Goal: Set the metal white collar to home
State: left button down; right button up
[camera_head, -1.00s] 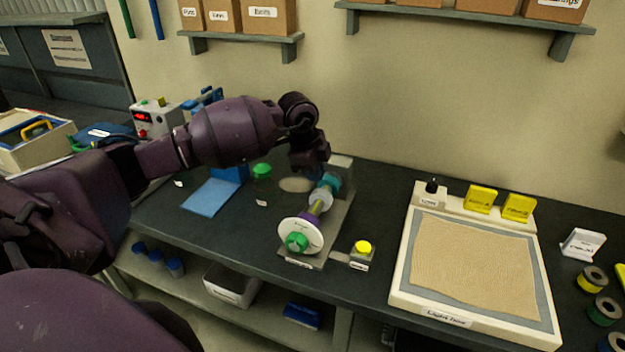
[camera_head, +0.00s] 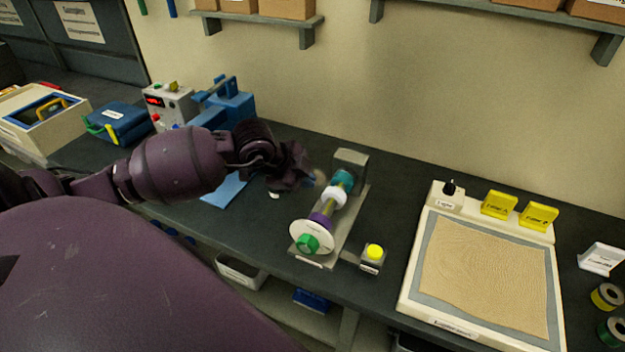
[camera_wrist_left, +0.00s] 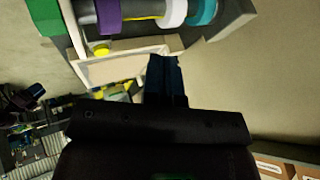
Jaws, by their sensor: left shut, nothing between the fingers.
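The white collar (camera_head: 334,197) sits on the yellow shaft of the screw device on the bench, between a purple collar (camera_head: 320,220) and a teal collar (camera_head: 343,181). A white disc (camera_head: 297,231) with a green knob (camera_head: 307,243) is at the near end. My left gripper (camera_head: 312,178) is shut and empty, left of the device and apart from the collars. In the left wrist view the shut fingers (camera_wrist_left: 164,72) are below the white collar (camera_wrist_left: 173,12), with the purple collar (camera_wrist_left: 110,15) to its left. My right gripper is not in view.
A yellow button (camera_head: 375,251) on a small box stands right of the device's near end. A light box (camera_head: 410,289) with a tan sheet is farther right. A blue press (camera_head: 228,105) stands behind my left arm.

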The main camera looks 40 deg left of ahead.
aim_at(334, 199)
pick_arm(q)
jog(key=p+x, duration=0.1)
jog(key=x, duration=0.7)
jog(key=shift+w+f, duration=0.15)
jog(key=shift+f, duration=0.15)
jog(key=shift+w, duration=0.1)
